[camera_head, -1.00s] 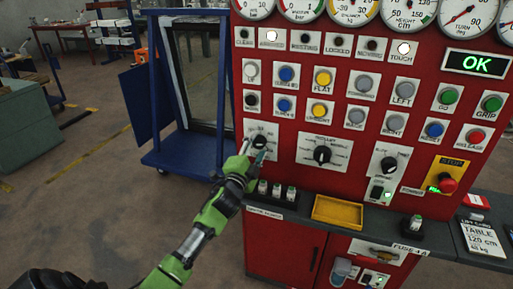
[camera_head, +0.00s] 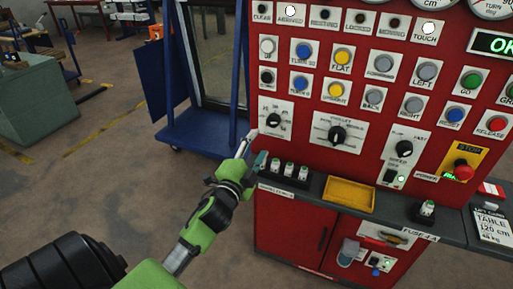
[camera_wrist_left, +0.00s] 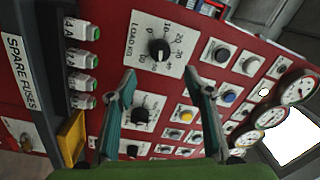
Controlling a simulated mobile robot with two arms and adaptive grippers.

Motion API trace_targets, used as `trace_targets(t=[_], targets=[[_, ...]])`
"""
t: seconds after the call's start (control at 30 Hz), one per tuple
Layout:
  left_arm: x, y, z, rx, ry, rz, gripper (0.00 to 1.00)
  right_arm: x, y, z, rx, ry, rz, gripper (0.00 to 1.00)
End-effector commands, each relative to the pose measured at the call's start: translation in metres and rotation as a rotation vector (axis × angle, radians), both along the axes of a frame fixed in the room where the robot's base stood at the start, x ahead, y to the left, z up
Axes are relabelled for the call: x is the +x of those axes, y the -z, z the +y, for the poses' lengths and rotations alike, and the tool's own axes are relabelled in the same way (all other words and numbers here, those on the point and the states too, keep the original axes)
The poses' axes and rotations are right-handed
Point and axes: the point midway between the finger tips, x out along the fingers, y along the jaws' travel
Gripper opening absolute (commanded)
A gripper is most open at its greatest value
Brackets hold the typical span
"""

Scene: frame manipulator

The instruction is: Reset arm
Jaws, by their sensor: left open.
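My left gripper (camera_head: 254,149) is open and empty, just below and left of the load dial (camera_head: 273,120) on the red control panel. The green and black left arm (camera_head: 213,212) reaches in from the lower left. In the left wrist view the two teal fingers (camera_wrist_left: 160,76) stand apart, with the load dial's black knob (camera_wrist_left: 158,50) between and beyond their tips. The fingers appear clear of the knob. My right gripper is out of view.
A grey ledge with spare fuses (camera_head: 288,170) and a yellow tray (camera_head: 349,194) juts out below the panel. A red stop button (camera_head: 463,170) sits at the right. A blue frame cart (camera_head: 200,132) stands left of the panel. Floor (camera_head: 100,190) at left is open.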

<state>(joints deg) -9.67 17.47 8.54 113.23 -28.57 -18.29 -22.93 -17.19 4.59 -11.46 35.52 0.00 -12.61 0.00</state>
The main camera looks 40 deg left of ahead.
Motion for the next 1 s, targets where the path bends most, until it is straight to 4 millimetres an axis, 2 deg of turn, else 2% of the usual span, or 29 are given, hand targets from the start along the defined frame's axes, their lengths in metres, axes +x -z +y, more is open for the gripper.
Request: trace_targets(t=[0.57,0.67,0.77,0.83,0.87,1.0], targets=[[-0.003,0.000,-0.001,0.000,0.000,0.000,0.47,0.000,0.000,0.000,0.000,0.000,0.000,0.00],[-0.003,0.005,-0.001,-0.006,0.001,0.008,0.47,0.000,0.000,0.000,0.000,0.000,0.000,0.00],[-0.002,0.033,-0.002,-0.044,0.002,0.051,0.47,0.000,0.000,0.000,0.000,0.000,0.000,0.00],[-0.002,0.070,-0.003,-0.093,0.001,0.106,0.47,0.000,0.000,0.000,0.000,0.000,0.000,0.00],[-0.003,0.090,-0.004,-0.121,0.001,0.136,0.47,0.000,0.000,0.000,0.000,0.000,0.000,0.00],[-0.020,0.194,-0.016,-0.264,-0.010,0.294,0.47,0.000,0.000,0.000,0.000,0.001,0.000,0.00]])
